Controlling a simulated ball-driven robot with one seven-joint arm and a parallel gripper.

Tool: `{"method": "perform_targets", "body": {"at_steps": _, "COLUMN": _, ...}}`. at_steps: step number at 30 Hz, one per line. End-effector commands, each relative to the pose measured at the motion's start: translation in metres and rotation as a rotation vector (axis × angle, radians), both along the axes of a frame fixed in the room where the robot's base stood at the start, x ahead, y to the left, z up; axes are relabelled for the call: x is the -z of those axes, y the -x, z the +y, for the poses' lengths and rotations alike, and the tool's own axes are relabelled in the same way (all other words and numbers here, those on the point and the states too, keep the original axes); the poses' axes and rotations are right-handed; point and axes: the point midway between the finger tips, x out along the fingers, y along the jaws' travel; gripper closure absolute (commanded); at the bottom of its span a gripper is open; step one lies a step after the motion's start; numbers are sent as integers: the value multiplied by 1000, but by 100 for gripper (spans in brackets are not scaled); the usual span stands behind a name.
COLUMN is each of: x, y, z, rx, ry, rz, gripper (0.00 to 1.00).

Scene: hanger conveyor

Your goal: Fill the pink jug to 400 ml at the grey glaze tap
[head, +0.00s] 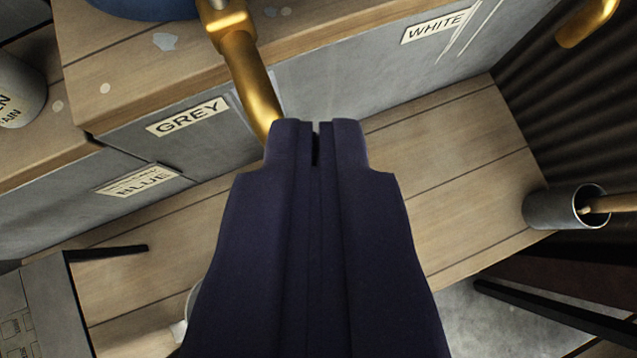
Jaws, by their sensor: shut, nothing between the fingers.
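A brass tap (248,75) comes down over the counter edge at top centre, beside a label reading GREY (188,117). Its lower end is hidden behind my gripper. My gripper (316,132) is dark, fills the lower middle of the view and is shut and empty. Its tips overlap the tap's lower end in the picture; I cannot tell whether they touch. No pink jug can be made out. A small pale curved piece (186,322) shows at the gripper's lower left, mostly hidden, and I cannot tell what it belongs to.
A wooden shelf (445,170) below the taps has bare room right of my gripper. Labels read WHITE (435,26) and BLUE (138,182). Another brass tap (588,22) hangs at top right.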

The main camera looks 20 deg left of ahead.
Motion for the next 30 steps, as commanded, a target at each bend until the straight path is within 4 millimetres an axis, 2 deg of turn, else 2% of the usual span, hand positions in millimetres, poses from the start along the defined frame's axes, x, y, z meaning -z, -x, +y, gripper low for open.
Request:
{"method": "perform_targets", "body": {"at_steps": 1, "x": 10, "y": -9, "z": 1, "rx": 0, "ry": 8, "rz": 2, "gripper": 100}}
{"method": "perform_targets", "body": {"at_steps": 9, "x": 46, "y": -51, "z": 12, "rx": 0, "ry": 6, "rz": 2, "gripper": 100}}
{"method": "perform_targets", "body": {"at_steps": 15, "x": 44, "y": -79, "z": 20, "rx": 0, "ry": 3, "rz": 0, "gripper": 100}}
{"method": "perform_targets", "body": {"at_steps": 21, "x": 45, "y": -89, "z": 23, "rx": 1, "ry": 3, "rz": 2, "gripper": 100}}
{"method": "perform_targets", "body": {"at_steps": 30, "x": 45, "y": -89, "z": 23, "rx": 0, "ry": 3, "rz": 2, "gripper": 100}}
